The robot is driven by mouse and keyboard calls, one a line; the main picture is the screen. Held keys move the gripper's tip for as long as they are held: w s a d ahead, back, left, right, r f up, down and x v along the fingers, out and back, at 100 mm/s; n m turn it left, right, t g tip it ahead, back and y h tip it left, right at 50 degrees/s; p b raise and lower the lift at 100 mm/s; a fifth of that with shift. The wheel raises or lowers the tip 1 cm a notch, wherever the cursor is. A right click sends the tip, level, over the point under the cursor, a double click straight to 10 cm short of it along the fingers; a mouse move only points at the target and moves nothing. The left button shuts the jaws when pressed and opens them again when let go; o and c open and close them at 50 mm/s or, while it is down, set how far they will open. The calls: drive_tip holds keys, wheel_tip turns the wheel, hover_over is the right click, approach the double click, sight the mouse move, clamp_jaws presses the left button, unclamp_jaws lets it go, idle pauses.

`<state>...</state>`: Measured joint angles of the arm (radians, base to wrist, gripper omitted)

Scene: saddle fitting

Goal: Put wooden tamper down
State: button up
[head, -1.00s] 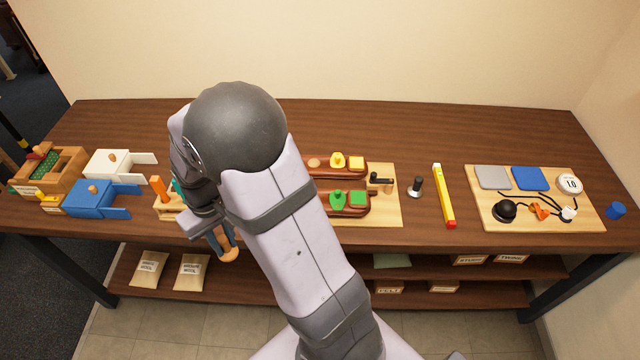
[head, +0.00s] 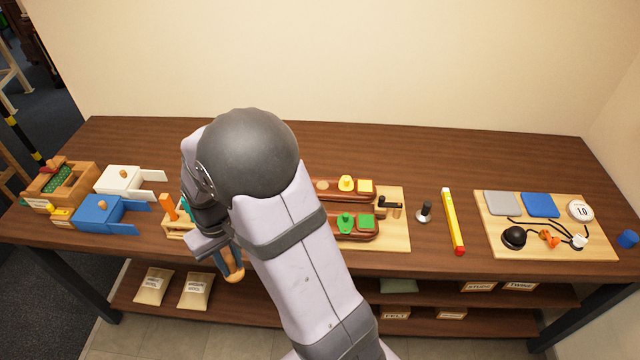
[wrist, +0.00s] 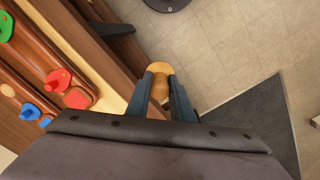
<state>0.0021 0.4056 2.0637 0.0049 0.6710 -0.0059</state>
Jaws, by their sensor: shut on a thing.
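The wooden tamper (head: 235,270) is a light wooden piece with a rounded end. My gripper (head: 226,260) is shut on it at the front edge of the bench, left of the middle in the head view. In the wrist view the tamper's rounded end (wrist: 163,77) shows between the two blue-grey fingers of my gripper (wrist: 160,88), with the tile floor behind it. The rest of the tamper is hidden by the fingers and the wrist.
The bench (head: 420,150) carries a board with dark red forms (head: 345,230) right of my arm, and a small wooden holder (head: 178,228) left of my gripper. Blue (head: 98,215) and white boxes (head: 118,180) stand farther left. The back of the bench is clear.

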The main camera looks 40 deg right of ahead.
drive_tip(key=shift+f+b, duration=0.8)
